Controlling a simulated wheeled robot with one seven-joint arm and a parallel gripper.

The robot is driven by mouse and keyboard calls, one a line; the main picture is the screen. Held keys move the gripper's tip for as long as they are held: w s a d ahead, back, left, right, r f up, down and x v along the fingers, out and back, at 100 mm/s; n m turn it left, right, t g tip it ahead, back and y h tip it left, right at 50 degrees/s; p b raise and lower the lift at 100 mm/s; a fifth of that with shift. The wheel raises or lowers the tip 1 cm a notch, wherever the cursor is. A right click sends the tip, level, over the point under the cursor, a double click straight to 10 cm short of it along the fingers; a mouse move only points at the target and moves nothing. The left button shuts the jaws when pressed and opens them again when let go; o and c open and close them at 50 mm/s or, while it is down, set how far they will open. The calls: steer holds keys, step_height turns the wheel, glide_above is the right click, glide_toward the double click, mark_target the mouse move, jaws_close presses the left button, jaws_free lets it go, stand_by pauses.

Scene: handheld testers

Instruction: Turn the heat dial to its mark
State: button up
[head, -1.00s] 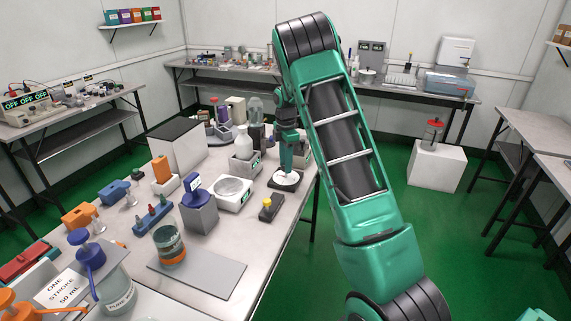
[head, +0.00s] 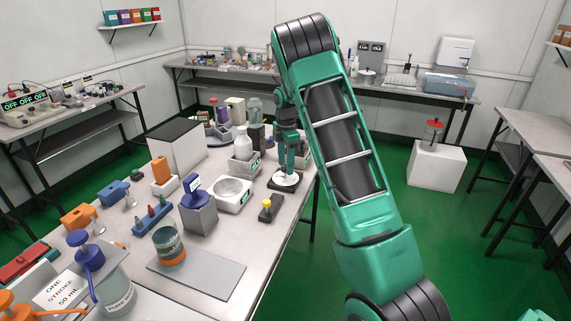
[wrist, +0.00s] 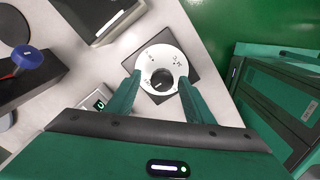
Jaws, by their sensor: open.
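The heat dial is a dark round knob (wrist: 161,79) in the middle of a white ring-shaped scale plate (wrist: 168,55) with small dark marks, set on a dark square base (wrist: 196,72). In the head view the white plate (head: 285,181) lies on the dark base near the table's right edge. My gripper (wrist: 160,78) points down over the dial. Its two green fingers stand apart, one on each side of the knob, with gaps between them and the knob. I cannot tell the knob's angle against the mark. In the head view the gripper (head: 288,170) hides part of the dial.
The table edge is close on the right, with green floor beyond.

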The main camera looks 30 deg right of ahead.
step_height(320, 180, up, 11)
steer(key=shift+f, duration=0.15)
stand_by(0.4)
stand_by(0.4)
